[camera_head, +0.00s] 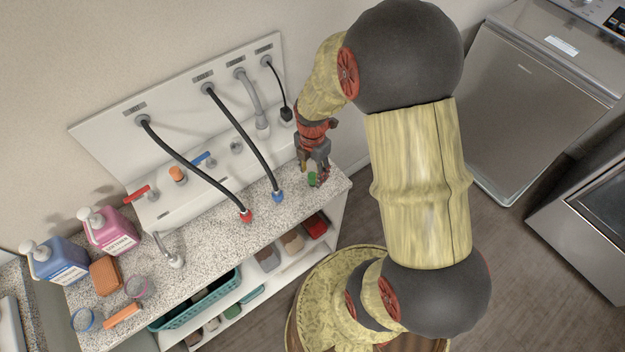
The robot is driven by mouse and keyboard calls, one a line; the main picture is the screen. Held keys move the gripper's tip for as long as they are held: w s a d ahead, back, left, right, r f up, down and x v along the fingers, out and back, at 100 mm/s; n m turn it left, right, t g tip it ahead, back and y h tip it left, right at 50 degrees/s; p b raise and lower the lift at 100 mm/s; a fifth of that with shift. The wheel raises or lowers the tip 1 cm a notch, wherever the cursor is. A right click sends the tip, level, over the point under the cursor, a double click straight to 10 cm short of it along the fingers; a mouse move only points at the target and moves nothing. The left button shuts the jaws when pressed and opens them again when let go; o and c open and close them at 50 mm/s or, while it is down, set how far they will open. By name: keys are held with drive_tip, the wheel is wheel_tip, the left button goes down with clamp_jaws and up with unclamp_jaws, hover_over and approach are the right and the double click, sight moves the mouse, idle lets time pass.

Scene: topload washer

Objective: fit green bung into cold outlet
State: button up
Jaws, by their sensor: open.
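The green bung (312,179) is at the right end of the speckled countertop. My gripper (316,169) is open above it, with its fingers pointing down around or just beside the bung; I cannot tell whether they touch it. On the white wall panel, a blue-handled tap (203,160) sits left of a grey round fitting (236,146), which appears to be the cold outlet and looks uncovered. An orange bung (177,175) sits on the panel between the red-handled tap (140,193) and the blue one.
Two black hoses cross the panel to the countertop (205,243), ending in a red connector (246,215) and a blue connector (277,196). A grey drain hose (252,95) and a black plug (286,113) are near my gripper. Detergent bottles (108,230) stand left; the washer (535,90) is right.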

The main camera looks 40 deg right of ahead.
wheel_tip(320, 180, down, 3)
drive_tip(key=shift+r, duration=0.2)
drive_tip(key=shift+r, duration=0.1)
drive_tip(key=c, duration=1)
